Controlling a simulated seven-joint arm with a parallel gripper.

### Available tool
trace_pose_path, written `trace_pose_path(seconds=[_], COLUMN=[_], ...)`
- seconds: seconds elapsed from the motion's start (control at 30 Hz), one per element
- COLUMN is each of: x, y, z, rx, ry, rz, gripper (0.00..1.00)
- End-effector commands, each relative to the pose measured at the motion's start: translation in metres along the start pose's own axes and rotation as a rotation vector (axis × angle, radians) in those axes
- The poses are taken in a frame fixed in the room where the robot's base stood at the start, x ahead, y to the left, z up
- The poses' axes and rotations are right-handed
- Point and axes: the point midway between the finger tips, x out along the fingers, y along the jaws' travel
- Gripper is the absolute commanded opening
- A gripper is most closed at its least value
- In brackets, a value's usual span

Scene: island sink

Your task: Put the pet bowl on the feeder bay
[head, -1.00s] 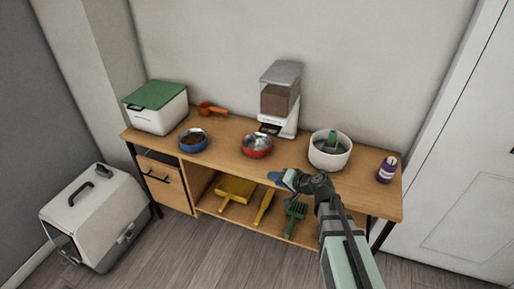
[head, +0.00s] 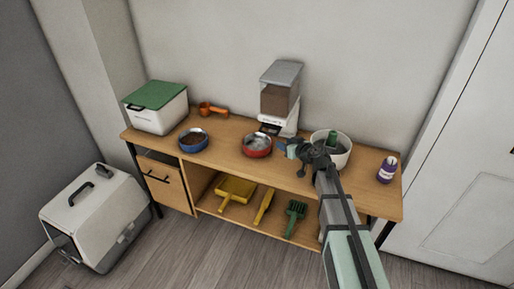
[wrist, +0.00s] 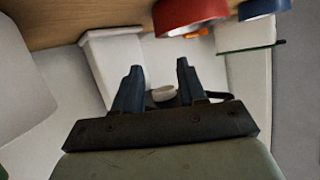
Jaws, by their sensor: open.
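A red bowl (head: 257,146) with a grey metal inside sits on the wooden table, just in front of the feeder. A blue bowl (head: 193,140) with brown contents sits to its left. The feeder (head: 281,98) has a clear hopper of brown food, and its bay is a low dark tray (head: 270,129) at the base. My gripper (head: 283,146) is open and empty, just right of the red bowl. In the wrist view, the open fingers (wrist: 158,85) have no bowl between them; the red bowl (wrist: 190,14) and blue bowl (wrist: 262,7) show at the top.
A white pot (head: 343,155) stands right of the feeder, partly behind my arm. A purple bottle (head: 386,170) stands at the right end. A green-lidded white bin (head: 157,108) and an orange scoop (head: 212,109) are at the left. Yellow and green tools lie on the lower shelf.

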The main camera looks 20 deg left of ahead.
Motion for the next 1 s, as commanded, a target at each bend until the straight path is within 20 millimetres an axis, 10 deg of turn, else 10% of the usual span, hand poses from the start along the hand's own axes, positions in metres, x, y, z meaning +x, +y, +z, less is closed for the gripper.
trace_pose_path(seconds=[1.0], x=[0.119], y=[0.001], z=[0.001], rx=[0.003], ry=[-0.002], rz=[-0.001], gripper=[0.41])
